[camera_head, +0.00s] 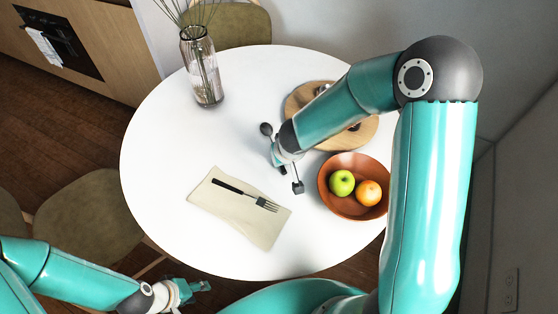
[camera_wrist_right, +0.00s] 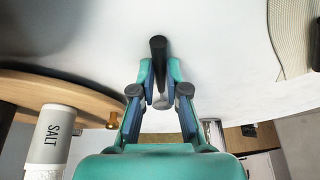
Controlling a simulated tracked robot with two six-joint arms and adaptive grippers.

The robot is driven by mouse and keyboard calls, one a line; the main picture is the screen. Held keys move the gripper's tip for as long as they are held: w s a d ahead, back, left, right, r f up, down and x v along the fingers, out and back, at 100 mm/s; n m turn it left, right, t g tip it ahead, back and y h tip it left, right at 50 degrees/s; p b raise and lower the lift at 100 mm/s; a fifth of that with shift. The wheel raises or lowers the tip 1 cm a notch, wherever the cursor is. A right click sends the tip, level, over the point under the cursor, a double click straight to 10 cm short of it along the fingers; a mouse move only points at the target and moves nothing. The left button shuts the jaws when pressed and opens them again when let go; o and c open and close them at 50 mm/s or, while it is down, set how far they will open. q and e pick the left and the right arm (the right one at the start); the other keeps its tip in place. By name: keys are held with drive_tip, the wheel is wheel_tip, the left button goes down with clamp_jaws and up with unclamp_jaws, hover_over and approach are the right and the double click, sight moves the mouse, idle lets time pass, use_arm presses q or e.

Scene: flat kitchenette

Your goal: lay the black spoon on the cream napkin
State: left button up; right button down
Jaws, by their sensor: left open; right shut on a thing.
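The cream napkin (camera_head: 215,202) lies on the white table, with a black-handled fork (camera_head: 232,188) across it. Part of the napkin shows at the upper right of the right wrist view (camera_wrist_right: 289,38). My right gripper (camera_head: 288,170) is shut on the black spoon, up and to the right of the napkin, apart from it. My left gripper (camera_head: 203,286) is open and empty, off the table's front edge.
A brown bowl (camera_head: 345,206) with a green apple (camera_head: 341,182) and an orange (camera_head: 368,193) stands right of my right gripper. A round wooden board (camera_head: 300,97) is partly hidden by my right arm. A salt shaker (camera_wrist_right: 52,138) shows there. A glass vase (camera_head: 203,75) stands at the back left.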

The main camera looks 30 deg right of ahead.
drive_tip(key=shift+f, duration=0.2)
drive_tip(key=c, duration=1.2)
unclamp_jaws()
drive_tip(key=shift+r, duration=0.1)
drive_tip(key=shift+r, duration=0.1)
